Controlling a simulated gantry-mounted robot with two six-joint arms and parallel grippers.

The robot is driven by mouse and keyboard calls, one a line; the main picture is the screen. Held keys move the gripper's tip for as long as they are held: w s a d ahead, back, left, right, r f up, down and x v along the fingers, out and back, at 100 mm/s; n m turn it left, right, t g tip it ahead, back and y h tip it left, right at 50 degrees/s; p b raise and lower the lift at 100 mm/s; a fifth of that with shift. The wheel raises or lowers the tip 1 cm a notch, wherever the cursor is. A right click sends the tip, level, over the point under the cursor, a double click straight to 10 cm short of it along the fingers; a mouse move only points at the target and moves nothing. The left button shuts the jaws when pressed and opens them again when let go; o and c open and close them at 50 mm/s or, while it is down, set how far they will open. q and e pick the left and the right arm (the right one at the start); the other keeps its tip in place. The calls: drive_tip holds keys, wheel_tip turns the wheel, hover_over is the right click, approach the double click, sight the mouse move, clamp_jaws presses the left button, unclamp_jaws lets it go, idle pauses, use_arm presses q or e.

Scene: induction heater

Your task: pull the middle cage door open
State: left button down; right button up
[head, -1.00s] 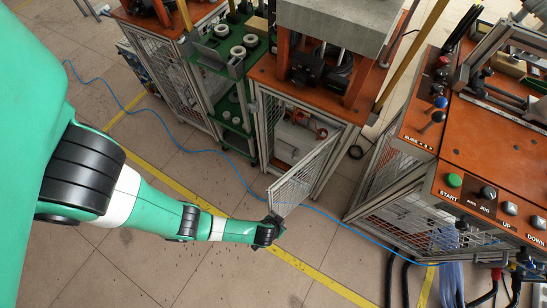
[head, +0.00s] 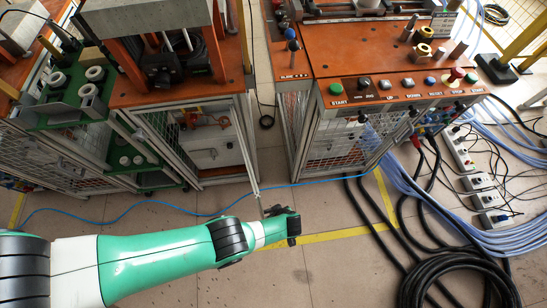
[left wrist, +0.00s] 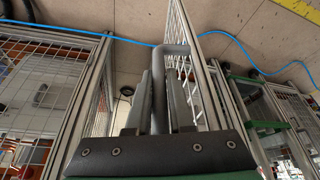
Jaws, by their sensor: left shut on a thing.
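The middle cage door (head: 246,150) stands swung out from the cage front, seen almost edge-on in the head view. Its mesh panel and metal frame also show in the left wrist view (left wrist: 196,62). The middle cage (head: 205,148) is open at the front, with equipment visible inside. My left gripper (head: 272,211) is at the door's free lower end. In the left wrist view its fingers (left wrist: 160,98) are shut around the grey door handle (left wrist: 160,68). My right gripper is in neither view.
A control console (head: 400,90) with an orange top stands to the right. Black cables (head: 450,270) coil on the floor at lower right, near a blue hose bundle. A thin blue cable (head: 130,210) crosses the floor by the door. A green rack (head: 65,110) stands left.

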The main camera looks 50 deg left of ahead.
use_arm(q)
drive_tip(key=shift+w+r, duration=0.2)
drive_tip(key=c, duration=0.8)
unclamp_jaws()
drive_tip(key=shift+w, duration=0.1)
drive_tip(key=p+v, duration=1)
drive_tip(key=v, duration=0.1)
drive_tip(key=shift+d+r, duration=0.2)
drive_tip(key=shift+d, duration=0.05)
